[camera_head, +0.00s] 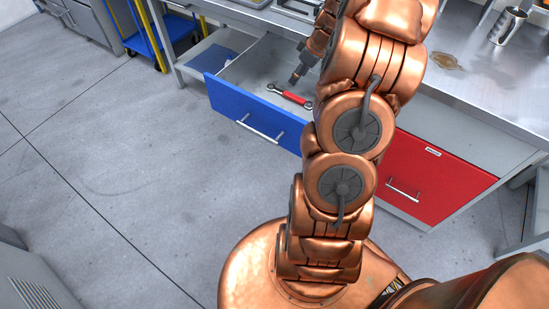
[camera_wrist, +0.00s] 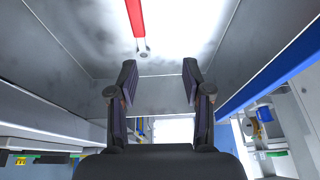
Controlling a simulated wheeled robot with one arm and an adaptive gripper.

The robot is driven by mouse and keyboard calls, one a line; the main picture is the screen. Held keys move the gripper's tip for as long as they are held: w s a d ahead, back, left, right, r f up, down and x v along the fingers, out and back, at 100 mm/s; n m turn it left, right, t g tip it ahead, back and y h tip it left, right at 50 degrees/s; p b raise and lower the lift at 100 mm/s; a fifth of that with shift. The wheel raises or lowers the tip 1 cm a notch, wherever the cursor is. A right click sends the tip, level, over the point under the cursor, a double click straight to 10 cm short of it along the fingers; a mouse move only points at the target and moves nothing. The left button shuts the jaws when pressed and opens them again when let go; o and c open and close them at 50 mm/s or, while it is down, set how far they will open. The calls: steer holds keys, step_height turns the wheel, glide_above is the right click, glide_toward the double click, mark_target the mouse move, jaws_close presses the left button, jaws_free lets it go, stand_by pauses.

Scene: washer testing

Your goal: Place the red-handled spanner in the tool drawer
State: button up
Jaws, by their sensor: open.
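The red-handled spanner (camera_head: 291,98) lies on the floor of the open drawer with the blue front (camera_head: 254,115). In the wrist view its red handle (camera_wrist: 135,18) runs off the top edge, with its grey end pointing toward my fingers. My gripper (camera_head: 295,80) is inside the drawer opening, just above and beside the spanner. In the wrist view my gripper (camera_wrist: 159,72) has its two fingers spread, with nothing between them. The spanner appears apart from both fingertips. My arm hides the drawer's right part in the head view.
A closed red drawer (camera_head: 435,178) is to the right under the metal worktop (camera_head: 475,95). A metal cup (camera_head: 507,25) and a brown stain (camera_head: 445,60) are on the worktop. A blue trolley (camera_head: 160,35) stands at the back left. The floor at left is clear.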

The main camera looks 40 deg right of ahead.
steer(key=s+a+r+g, duration=0.1)
steer(key=s+a+r, duration=0.15)
steer(key=a, duration=0.55)
steer(key=s+a+r+g, duration=0.1)
steer(key=s+a+r, duration=0.15)
steer(key=a, duration=0.55)
steer(key=s+a+r+g, duration=0.15)
steer(key=a+r, duration=0.25)
steer(key=a, duration=0.5)
steer(key=s+a+r+m+g, duration=0.1)
steer(key=s+a, duration=0.4)
steer(key=s, duration=0.6)
steer(key=s+a+r+m+g+h, duration=0.1)
steer(key=s+a, duration=0.3)
steer(key=s, duration=0.7)
steer(key=shift+a+m+h, duration=0.3)
steer(key=shift+a+m, duration=0.05)
steer(key=shift+m, duration=0.35)
steer(key=shift+s+r, duration=0.1)
steer(key=shift+r, duration=0.1)
step_height(320, 180, up, 7)
steer(key=p, duration=0.7)
steer(key=shift+f, duration=0.15)
